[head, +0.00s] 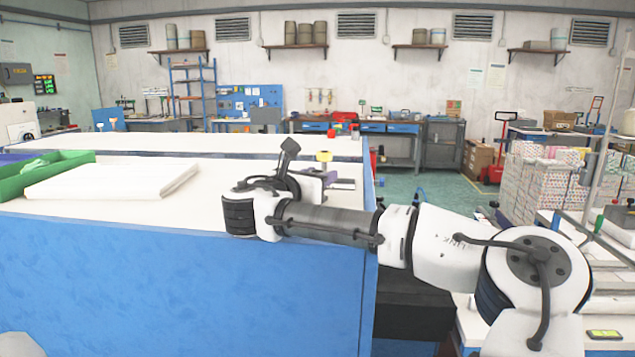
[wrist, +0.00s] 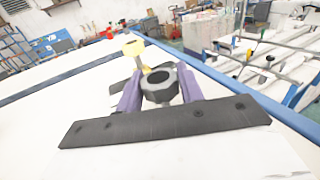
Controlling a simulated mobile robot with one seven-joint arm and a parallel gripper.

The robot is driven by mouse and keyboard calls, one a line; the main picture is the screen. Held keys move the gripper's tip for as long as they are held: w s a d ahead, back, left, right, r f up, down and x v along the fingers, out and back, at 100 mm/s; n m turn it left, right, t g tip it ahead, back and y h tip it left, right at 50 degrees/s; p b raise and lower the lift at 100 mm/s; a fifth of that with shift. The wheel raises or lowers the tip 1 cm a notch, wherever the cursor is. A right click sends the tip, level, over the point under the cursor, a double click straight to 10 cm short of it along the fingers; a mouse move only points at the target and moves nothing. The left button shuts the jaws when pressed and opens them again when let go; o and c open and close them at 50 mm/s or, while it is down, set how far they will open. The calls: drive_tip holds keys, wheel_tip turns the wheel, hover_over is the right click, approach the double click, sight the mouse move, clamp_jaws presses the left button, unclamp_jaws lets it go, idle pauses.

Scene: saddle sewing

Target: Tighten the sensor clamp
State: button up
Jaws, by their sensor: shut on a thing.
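A dark grey faceted knob (wrist: 159,87) with a round recess in its top sits between the two purple fingers of my gripper (wrist: 160,80) in the wrist view. The fingers are shut on it from both sides. Just beyond it stands a yellow part (wrist: 133,46) on a thin post; it also shows in the head view (head: 323,156). In the head view my gripper (head: 328,178) is at the right end of the white table top. The knob is hidden there, and the rest of the clamp is hard to make out.
The white table top (head: 150,212) has a blue front panel (head: 180,285). A green bin (head: 45,178) and a white slab (head: 115,180) lie at its left. A second white table (head: 200,143) stands behind. White frames and stacked boxes (head: 545,185) are at the right.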

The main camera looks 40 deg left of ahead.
drive_tip(key=shift+r+m+h, duration=0.1)
drive_tip(key=shift+m+h, duration=1.7)
drive_tip(key=shift+h, duration=1.4)
drive_tip(key=o, duration=1)
drive_tip(key=shift+w, duration=0.1)
